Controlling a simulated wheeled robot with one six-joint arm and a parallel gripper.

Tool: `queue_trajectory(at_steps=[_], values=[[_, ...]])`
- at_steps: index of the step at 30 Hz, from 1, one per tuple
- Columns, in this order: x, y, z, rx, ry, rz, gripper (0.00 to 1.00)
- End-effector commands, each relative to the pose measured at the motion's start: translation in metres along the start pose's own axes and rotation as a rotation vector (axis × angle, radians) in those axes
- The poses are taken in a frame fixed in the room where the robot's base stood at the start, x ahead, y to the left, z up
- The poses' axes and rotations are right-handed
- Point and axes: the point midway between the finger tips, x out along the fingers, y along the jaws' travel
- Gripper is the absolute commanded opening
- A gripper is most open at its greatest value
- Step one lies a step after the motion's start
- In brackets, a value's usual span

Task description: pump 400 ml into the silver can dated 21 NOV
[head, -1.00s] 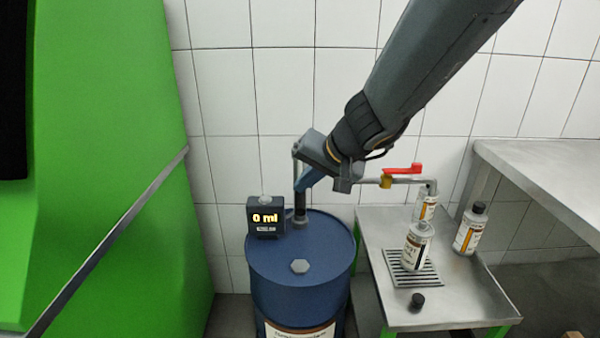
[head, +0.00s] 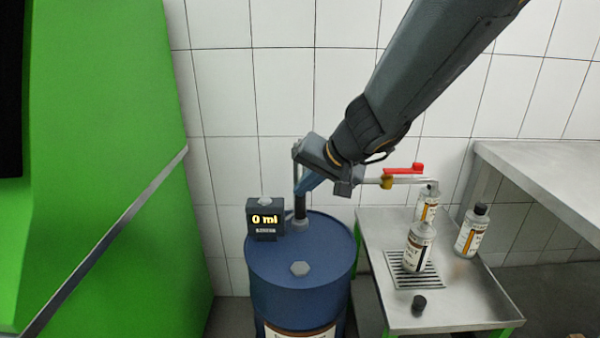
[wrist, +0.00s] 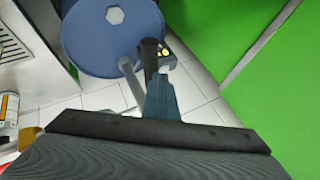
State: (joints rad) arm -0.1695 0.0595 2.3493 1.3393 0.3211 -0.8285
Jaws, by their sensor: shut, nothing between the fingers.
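An open silver can (head: 419,247) with a white label stands upright on the drain grate, below the pump's spout (head: 434,187). Its date is too small to read. Two other silver cans stand on the steel table: one behind (head: 428,205), one with a black cap to the right (head: 471,231). The pump (head: 300,205) rises from the blue drum (head: 300,252). The display (head: 265,219) reads 0 ml. The red valve lever (head: 404,169) lies along the pipe. My gripper (head: 303,187) is shut and empty beside the pump's upper part; it also shows in the wrist view (wrist: 158,75). Contact cannot be told.
A loose black cap (head: 419,303) lies near the front of the steel table (head: 455,305). A large green cabinet (head: 100,160) stands at left. A higher steel bench (head: 550,170) is at right. The tiled wall closes off the back.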

Motion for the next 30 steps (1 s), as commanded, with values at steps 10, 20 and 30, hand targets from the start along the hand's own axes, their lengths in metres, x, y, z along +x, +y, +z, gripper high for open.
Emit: queue_trajectory(at_steps=[10,20,30], values=[[0.0027,0.0020,0.0024,0.000,-0.001,0.000,0.00],[0.0047,0.0035,0.0039,0.000,-0.001,0.000,0.00],[0.0067,0.0050,0.0054,0.000,-0.002,0.000,0.00]])
